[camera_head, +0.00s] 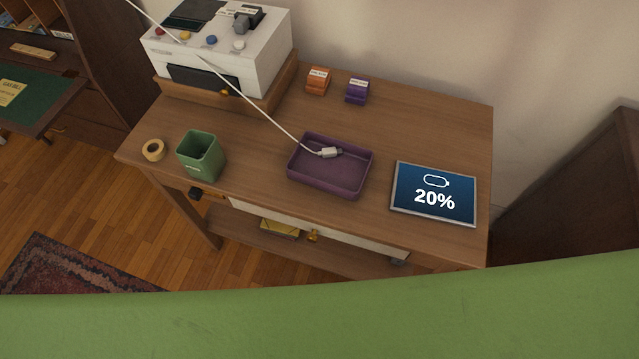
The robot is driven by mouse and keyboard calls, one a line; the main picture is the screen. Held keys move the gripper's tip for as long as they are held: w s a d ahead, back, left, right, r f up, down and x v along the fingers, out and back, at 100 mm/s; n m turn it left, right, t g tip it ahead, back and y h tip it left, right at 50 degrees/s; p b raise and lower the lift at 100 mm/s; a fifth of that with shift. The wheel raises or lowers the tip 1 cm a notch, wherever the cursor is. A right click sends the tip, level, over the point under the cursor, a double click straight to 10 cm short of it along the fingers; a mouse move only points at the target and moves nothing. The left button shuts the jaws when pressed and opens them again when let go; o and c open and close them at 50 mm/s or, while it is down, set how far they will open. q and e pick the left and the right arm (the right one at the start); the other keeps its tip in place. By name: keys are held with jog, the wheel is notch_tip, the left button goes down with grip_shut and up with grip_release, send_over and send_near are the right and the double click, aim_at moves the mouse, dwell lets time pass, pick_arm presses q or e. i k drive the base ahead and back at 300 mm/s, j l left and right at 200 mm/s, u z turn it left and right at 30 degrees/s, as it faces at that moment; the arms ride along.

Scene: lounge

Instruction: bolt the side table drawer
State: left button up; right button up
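The wooden side table (250,170) stands against the wall in the head view, seen from above. A pale strip (340,232) runs under its front edge; it may be the drawer front, but I cannot tell whether it is open or shut. A small brass-coloured piece (313,236) shows below the strip, and a dark block (195,193) sits under the table's left front part. I cannot make out which part is the bolt. Neither of my grippers is in view.
On the table are a white machine (262,58), a tape roll (153,150), a green cup (201,156), a purple tray (330,182) with a white cable plug (328,152), a tablet (433,194) reading 20%, and orange (318,82) and purple (356,91) blocks. A green surface (330,315) crosses the foreground.

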aim_at(194, 194)
jog(key=u, duration=1)
